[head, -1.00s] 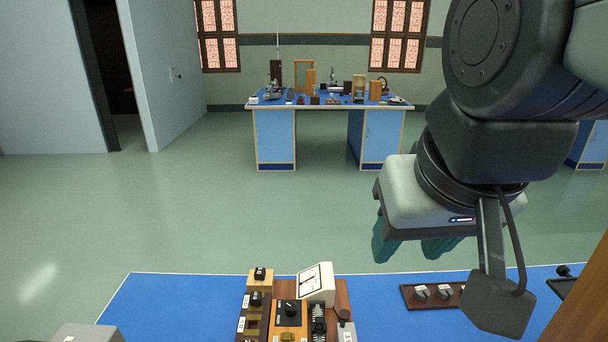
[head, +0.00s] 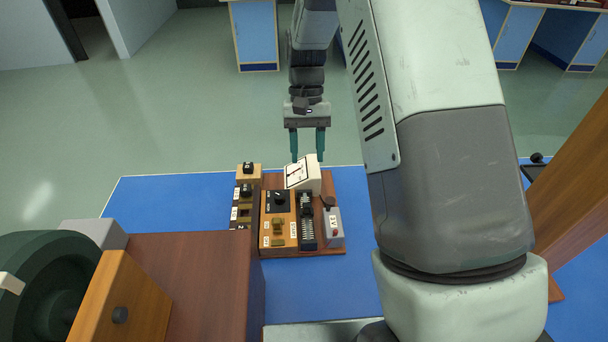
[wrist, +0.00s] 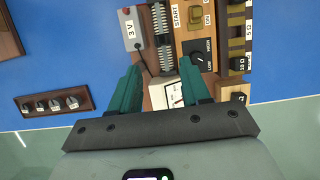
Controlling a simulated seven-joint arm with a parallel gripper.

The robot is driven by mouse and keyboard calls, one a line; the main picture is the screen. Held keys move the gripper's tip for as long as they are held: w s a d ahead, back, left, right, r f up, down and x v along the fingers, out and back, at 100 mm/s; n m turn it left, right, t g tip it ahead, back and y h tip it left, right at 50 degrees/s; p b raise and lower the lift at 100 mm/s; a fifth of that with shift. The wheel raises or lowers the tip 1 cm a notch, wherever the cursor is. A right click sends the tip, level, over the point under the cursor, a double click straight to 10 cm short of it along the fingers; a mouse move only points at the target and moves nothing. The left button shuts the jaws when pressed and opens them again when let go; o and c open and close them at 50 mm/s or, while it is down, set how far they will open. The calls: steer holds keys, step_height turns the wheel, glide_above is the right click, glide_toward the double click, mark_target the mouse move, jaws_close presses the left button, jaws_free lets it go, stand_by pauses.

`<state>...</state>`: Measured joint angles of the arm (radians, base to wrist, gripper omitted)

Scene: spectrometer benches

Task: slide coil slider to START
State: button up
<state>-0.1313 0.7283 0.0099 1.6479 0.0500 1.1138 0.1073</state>
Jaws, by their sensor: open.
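The coil (head: 307,238) is a dark ribbed strip on the right part of the wooden instrument board (head: 328,248). A dark block that looks like the coil slider (head: 306,210) sits partway along it, toward the far end. The coil also shows in the wrist view (wrist: 159,18), with the START label (wrist: 177,15) beside it. In the wrist view my gripper's green fingers (wrist: 160,74) spread either side of the coil's line, apart from the slider.
A white meter (head: 302,174) stands at the board's far end, close to my fingers. A grey 3 V box (head: 334,224) flanks the coil on the right, a dial (head: 280,198) on the left. A wooden apparatus (head: 190,285) fills the near left.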

mark_target(307, 205)
steer(key=x, duration=1.3)
steer(key=shift+w+a+f, duration=0.15)
steer(key=shift+w+f, duration=0.05)
steer(key=shift+w, duration=0.05)
steer(key=shift+c, duration=0.3)
jaws_close()
